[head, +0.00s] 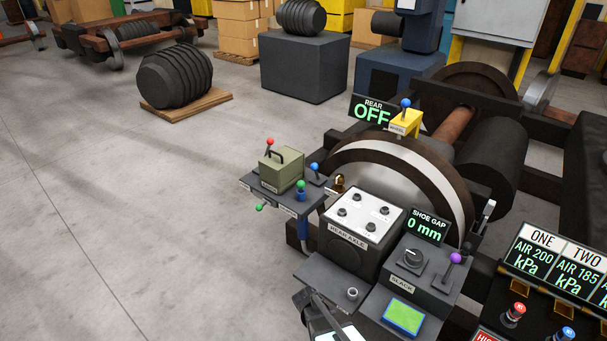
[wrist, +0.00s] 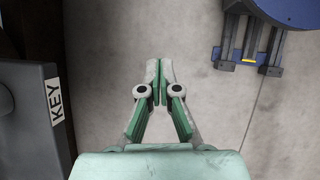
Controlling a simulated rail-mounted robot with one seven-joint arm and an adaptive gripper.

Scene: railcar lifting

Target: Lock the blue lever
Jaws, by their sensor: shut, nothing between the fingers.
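Several blue-knobbed levers show in the head view. One blue lever (head: 405,104) stands upright on a yellow box (head: 405,123) above the big wheel. Another blue lever (head: 314,168) is at the right end of a dark shelf, beside a green box. A third blue knob (head: 566,332) is on the panel at the lower right. I cannot tell which one the task means. My gripper (wrist: 158,70) is shut and empty in the wrist view, over bare floor and apart from any lever.
A grey box with a KEY label (wrist: 57,101) is close at the left of the wrist view. A blue round part with grey rails (wrist: 250,45) is at its upper right. The REAR AXLE box (head: 362,222) and SLACK box (head: 410,275) crowd the front.

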